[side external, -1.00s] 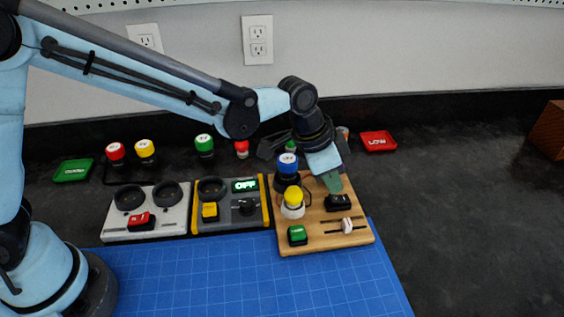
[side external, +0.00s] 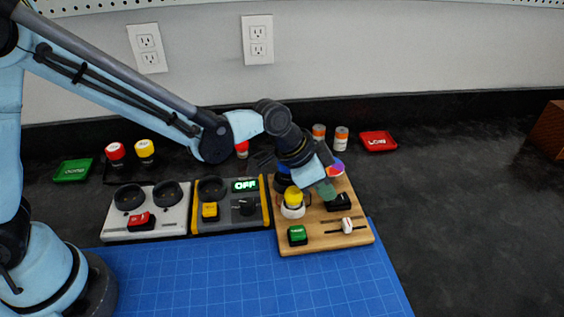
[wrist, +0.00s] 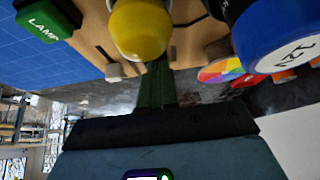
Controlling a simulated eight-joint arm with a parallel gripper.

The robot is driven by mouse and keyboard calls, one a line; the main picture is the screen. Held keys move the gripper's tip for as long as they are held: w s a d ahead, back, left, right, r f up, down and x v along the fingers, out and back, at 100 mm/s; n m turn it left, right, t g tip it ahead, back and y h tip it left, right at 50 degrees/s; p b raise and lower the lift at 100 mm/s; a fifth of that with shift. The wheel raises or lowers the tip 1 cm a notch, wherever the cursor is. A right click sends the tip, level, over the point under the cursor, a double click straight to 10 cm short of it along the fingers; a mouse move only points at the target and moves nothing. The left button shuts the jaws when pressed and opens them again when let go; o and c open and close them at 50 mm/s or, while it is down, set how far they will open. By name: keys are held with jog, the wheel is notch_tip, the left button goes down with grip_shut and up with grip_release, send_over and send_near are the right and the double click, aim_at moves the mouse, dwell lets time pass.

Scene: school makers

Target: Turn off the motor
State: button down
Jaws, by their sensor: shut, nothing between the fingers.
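The wooden board (side external: 350,238) carries a black rocker switch (side external: 339,202), a white slider knob (side external: 347,225) and a multicoloured disc (side external: 336,168), which looks like the motor's wheel. I cannot tell whether the disc is turning. My gripper (side external: 327,189) is shut and empty, its green fingertips pointing down just behind and left of the black switch. I cannot tell whether they touch it. In the wrist view the closed green fingers (wrist: 157,85) lie behind the yellow-topped lamp (wrist: 141,28), with the disc (wrist: 220,69) to their right. The black switch is hidden there.
A green lamp switch (side external: 297,235) sits at the board's front left. The blue 12V cell (wrist: 278,38) stands close beside my gripper. A grey-yellow box (side external: 231,220) showing OFF and a white box (side external: 145,230) stand left. The blue mat (side external: 240,275) in front is clear.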

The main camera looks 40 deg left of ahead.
jog(key=shift+w+d+r, duration=0.35)
jog(key=shift+w+d, duration=0.15)
jog(key=shift+w, duration=0.05)
dwell(0.4)
jog(key=shift+r, duration=0.3)
notch_tip(320, 180, up, 4)
jog(key=shift+f, duration=0.2)
jog(key=s+a+r, duration=0.5)
jog(key=r, duration=0.1)
jog(key=shift+r, duration=0.4)
jog(key=shift+s+a, duration=0.1)
jog(key=shift+a, duration=0.05)
jog(key=s+a+f+n+t+y, duration=0.1)
jog(key=s+a+n, duration=0.3)
jog(key=a, duration=0.5)
jog(key=s+a+f+n+t+y, duration=0.1)
jog(key=s+a+n+t+y, duration=0.1)
jog(key=s+a+n, duration=0.3)
jog(key=a+y, duration=0.1)
jog(key=a, duration=0.3)
jog(key=shift+s+a, duration=0.25)
jog(key=shift+s, duration=0.05)
